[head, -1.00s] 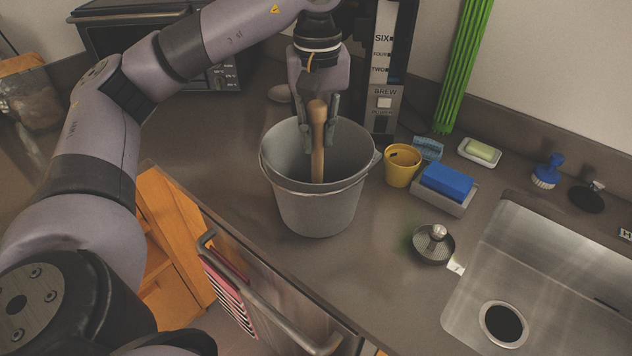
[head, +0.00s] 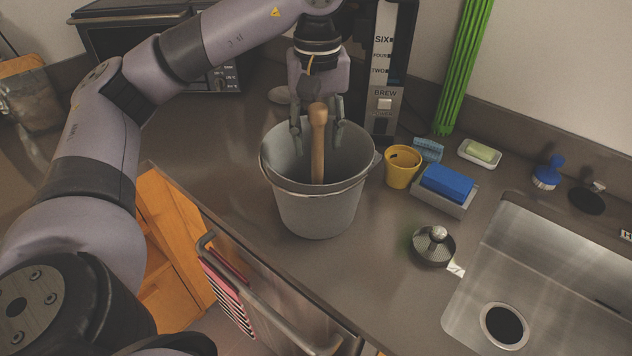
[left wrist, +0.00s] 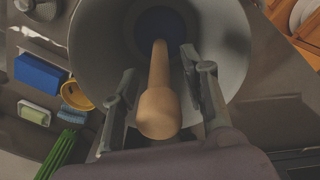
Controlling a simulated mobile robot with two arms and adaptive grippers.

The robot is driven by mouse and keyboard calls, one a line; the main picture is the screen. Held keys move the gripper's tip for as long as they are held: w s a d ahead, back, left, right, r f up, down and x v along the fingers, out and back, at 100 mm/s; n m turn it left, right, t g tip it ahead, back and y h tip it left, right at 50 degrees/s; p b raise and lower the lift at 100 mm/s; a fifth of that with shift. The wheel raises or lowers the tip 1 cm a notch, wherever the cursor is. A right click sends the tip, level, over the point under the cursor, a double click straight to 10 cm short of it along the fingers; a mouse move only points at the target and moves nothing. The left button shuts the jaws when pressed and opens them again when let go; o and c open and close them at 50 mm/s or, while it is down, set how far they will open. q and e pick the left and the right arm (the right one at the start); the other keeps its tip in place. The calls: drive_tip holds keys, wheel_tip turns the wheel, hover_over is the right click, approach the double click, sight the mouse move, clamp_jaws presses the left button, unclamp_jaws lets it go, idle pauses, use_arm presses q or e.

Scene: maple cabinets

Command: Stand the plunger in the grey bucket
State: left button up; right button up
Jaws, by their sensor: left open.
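The grey bucket (head: 318,212) stands upright on the counter in the head view. The plunger stands in it with its wooden handle (head: 318,150) pointing up above the rim. In the left wrist view the handle (left wrist: 158,95) runs down into the bucket (left wrist: 105,40), to a dark blue round part (left wrist: 160,22) at the bottom. My left gripper (head: 318,136) is open, with its fingers on either side of the handle and apart from it. In the left wrist view its fingers (left wrist: 160,100) also show gaps to the handle. My right gripper is not in view.
A coffee maker (head: 384,105) stands behind the bucket. A yellow cup (head: 402,166), a blue sponge (head: 447,181) on a holder and a metal sink strainer (head: 433,246) are to its right, before the sink (head: 560,270). Counter left of the bucket is clear.

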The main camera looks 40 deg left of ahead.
use_arm(q)
wheel_tip(320, 180, up, 12)
drive_tip(key=shift+r, duration=0.1)
idle(0.5)
